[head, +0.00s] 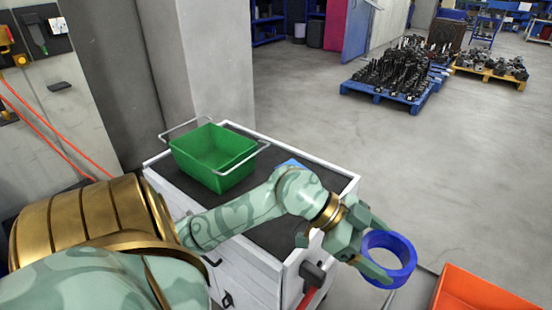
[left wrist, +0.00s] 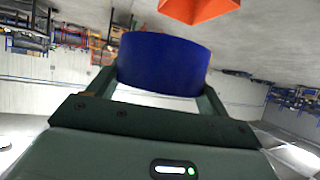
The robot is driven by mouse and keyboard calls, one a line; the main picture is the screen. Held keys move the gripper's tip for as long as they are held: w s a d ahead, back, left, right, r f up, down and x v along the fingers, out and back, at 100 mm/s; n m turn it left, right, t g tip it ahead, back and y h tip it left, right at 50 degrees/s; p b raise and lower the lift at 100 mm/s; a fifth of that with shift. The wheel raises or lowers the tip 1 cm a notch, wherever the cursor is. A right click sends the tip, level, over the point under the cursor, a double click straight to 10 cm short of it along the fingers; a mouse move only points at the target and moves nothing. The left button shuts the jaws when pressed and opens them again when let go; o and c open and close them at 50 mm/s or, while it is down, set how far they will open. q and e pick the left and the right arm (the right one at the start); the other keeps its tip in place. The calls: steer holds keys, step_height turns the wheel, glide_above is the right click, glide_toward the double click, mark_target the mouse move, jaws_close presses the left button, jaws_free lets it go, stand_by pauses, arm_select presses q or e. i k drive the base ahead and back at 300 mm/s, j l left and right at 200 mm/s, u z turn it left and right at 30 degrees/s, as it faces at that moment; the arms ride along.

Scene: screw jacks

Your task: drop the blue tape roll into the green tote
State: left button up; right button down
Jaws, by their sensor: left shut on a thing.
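The blue tape roll (head: 404,260) is in my left gripper (head: 375,250), held in the air beyond the right front corner of the white cart. The left wrist view shows the roll (left wrist: 163,64) between the two fingers of the left gripper (left wrist: 160,85). The green tote (head: 213,157) stands upright on the dark top of the cart, left of the gripper and farther back. The part of its inside that shows is empty. My right gripper is in neither view.
An orange bin (head: 480,292) is at lower right. Loaded pallets (head: 392,90) stand far back on open floor.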

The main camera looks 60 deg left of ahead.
mark_target(213, 167)
steer(key=u, duration=1.8)
